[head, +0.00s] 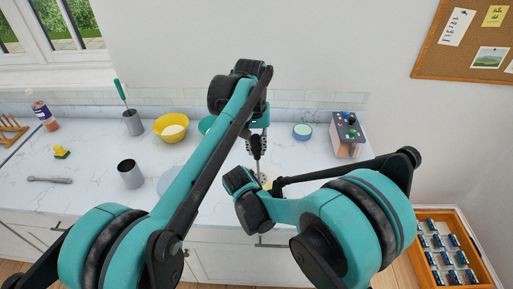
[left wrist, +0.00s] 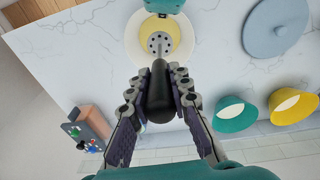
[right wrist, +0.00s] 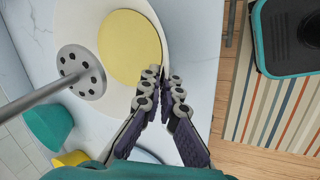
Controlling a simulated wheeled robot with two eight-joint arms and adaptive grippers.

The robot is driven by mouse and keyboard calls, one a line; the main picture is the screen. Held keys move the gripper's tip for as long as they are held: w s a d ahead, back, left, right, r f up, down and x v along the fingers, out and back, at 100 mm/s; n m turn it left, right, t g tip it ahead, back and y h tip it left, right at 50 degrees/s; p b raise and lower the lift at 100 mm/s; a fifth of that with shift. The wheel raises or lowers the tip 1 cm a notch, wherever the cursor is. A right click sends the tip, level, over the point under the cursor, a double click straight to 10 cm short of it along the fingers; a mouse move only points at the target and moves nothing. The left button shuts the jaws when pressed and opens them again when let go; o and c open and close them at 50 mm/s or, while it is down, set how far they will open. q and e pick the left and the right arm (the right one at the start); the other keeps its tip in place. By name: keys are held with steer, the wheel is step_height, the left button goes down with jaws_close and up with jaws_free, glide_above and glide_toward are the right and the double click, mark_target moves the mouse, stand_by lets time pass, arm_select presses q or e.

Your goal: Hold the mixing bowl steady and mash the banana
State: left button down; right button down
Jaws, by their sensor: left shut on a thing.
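The mixing bowl (right wrist: 182,22) is white, with a flat round yellow mass, the banana (right wrist: 128,45), at its bottom. The bowl also shows in the left wrist view (left wrist: 133,38); in the head view my arms hide most of it. My left gripper (left wrist: 158,75) is shut on the black handle (left wrist: 158,100) of a masher. The masher's round perforated grey head (right wrist: 81,72) hangs over the bowl, seemingly above the banana. My right gripper (right wrist: 164,78) has its fingertips close together on either side of the bowl's rim; whether they clamp it is unclear.
A yellow bowl (head: 171,128), a teal bowl (left wrist: 234,115), a grey round lid (left wrist: 278,28) and a grey cup (head: 130,173) stand left of my work spot. A teal-rimmed dish (head: 302,131) and a box with knobs (head: 346,134) stand to the right. The counter's left front is mostly clear.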

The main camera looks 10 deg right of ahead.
steer(key=c, duration=1.6)
jaws_free()
steer(key=shift+c, duration=0.2)
steer(key=v, duration=1.2)
arm_select(q)
steer(key=shift+s+f, duration=0.1)
arm_select(e)
steer(key=shift+s+f, duration=0.1)
